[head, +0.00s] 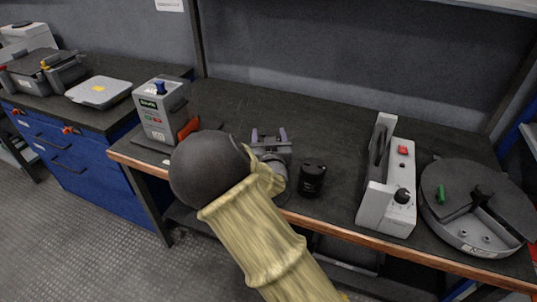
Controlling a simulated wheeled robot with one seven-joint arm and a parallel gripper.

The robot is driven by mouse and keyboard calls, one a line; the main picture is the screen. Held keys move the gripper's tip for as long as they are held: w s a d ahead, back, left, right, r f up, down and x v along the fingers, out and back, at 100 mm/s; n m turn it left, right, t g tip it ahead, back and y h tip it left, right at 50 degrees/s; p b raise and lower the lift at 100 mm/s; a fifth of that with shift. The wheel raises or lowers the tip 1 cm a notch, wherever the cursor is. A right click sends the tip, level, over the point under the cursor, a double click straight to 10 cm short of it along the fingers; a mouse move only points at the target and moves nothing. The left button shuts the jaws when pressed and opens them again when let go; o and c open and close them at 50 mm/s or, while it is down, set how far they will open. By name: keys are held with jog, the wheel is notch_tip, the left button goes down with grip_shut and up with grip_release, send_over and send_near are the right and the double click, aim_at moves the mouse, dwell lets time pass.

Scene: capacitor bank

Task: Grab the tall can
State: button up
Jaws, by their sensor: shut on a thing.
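My gripper (268,136) is above the middle of the dark bench, left of a short black can. Its two purple-grey fingers stand apart around something that is mostly hidden by the wrist and fingers. I take this to be the tall can, but its shape and full height do not show. The short black can (312,180) stands upright on the bench, just right of my gripper and apart from it. From this view I cannot tell whether the held thing touches the bench.
A grey box (160,110) with an orange-red part stands to the left. A white device (389,185) with a red switch and black knob stands to the right, beside a round grey unit (470,235). The bench behind my gripper is clear up to the back panel.

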grip_shut()
jog(key=shift+r, duration=0.1)
notch_tip(320, 180, up, 10)
jog(key=shift+p, duration=1.2)
jog(key=shift+w+d, duration=0.1)
